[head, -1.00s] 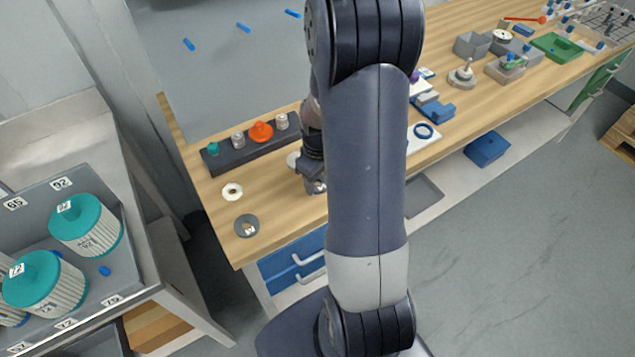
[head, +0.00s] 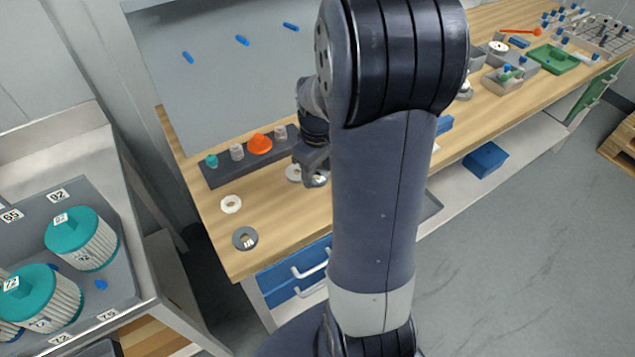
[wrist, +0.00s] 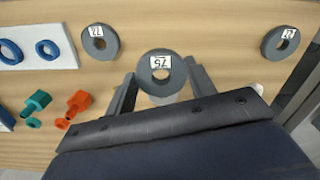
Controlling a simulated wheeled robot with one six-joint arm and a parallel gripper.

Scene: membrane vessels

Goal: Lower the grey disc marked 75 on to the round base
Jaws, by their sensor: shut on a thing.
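The grey disc marked 75 (wrist: 160,64) is between the two fingers of my gripper (wrist: 160,92) in the wrist view. My gripper is shut on it; its white label and centre hole face the camera. A paler grey rounded shape (wrist: 165,99) shows just below the disc; I cannot tell if it is the round base, or if the disc touches it. In the head view my gripper (head: 314,172) is over the bench, left of my arm. A pale round piece (head: 293,172) shows beside it, partly hidden.
In the wrist view, two other labelled grey discs (wrist: 100,42) (wrist: 280,43) lie either side. Blue rings (wrist: 47,49), a teal piece (wrist: 38,102) and an orange piece (wrist: 77,105) are at left. A dark rack (head: 220,173) stands behind, left of my gripper in the head view.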

